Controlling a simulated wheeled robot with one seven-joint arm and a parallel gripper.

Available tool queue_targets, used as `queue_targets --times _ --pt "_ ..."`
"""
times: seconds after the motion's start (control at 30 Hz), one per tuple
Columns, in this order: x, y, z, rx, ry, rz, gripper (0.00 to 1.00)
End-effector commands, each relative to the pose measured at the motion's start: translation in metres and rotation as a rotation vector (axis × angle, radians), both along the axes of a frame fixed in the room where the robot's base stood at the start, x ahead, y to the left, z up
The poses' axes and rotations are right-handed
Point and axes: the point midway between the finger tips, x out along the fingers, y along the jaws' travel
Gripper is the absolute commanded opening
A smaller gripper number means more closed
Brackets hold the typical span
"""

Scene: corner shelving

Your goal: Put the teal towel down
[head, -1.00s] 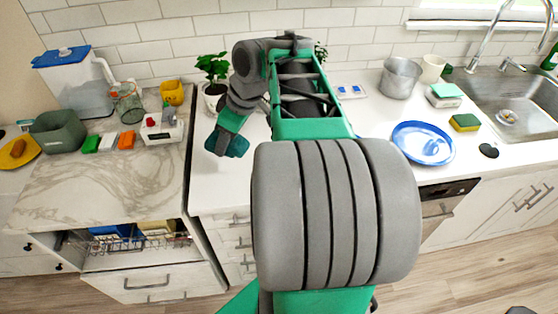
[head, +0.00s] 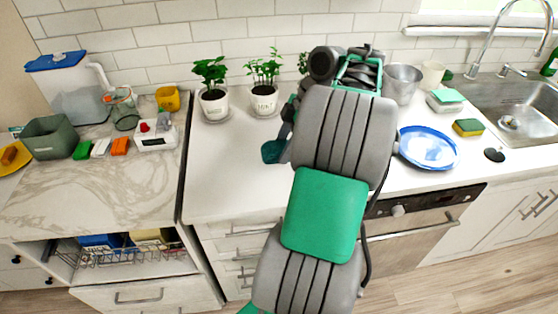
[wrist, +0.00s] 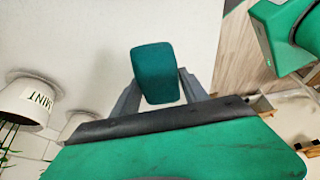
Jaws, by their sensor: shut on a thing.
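The teal towel (wrist: 153,66) is a small folded block in the wrist view, held between the two grey fingers of my gripper (wrist: 158,90). In the head view the towel (head: 272,151) shows at the end of my arm over the white counter (head: 235,185). My gripper (head: 285,137) is partly hidden behind my own arm there. The wrist view shows pale counter beyond the towel. I cannot tell the exact gap between towel and counter.
Two potted plants (head: 213,103) (head: 264,100) stand at the back near the wall. A blue plate (head: 428,147), a metal pot (head: 402,82) and a sponge (head: 468,127) lie to the right, before the sink (head: 515,105). The counter's front left is clear.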

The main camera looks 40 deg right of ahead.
Motion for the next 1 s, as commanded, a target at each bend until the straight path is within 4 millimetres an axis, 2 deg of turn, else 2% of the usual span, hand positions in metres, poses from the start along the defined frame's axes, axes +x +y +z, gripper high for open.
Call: queue_targets --times 0.03,0.23,0.37,0.73,0.77,1.0 --pt "0.007 -0.001 -0.011 0.000 0.000 0.001 0.19" --pt "0.026 -0.005 -0.033 0.000 0.000 0.002 0.19" --pt "0.024 -0.005 -0.055 0.000 0.000 -0.002 0.19" --pt "0.023 -0.005 -0.062 -0.002 -0.001 -0.001 0.19" --pt "0.023 -0.005 -0.062 -0.002 -0.001 -0.001 0.53" --pt "0.023 -0.005 -0.061 -0.002 -0.001 -0.001 0.72"
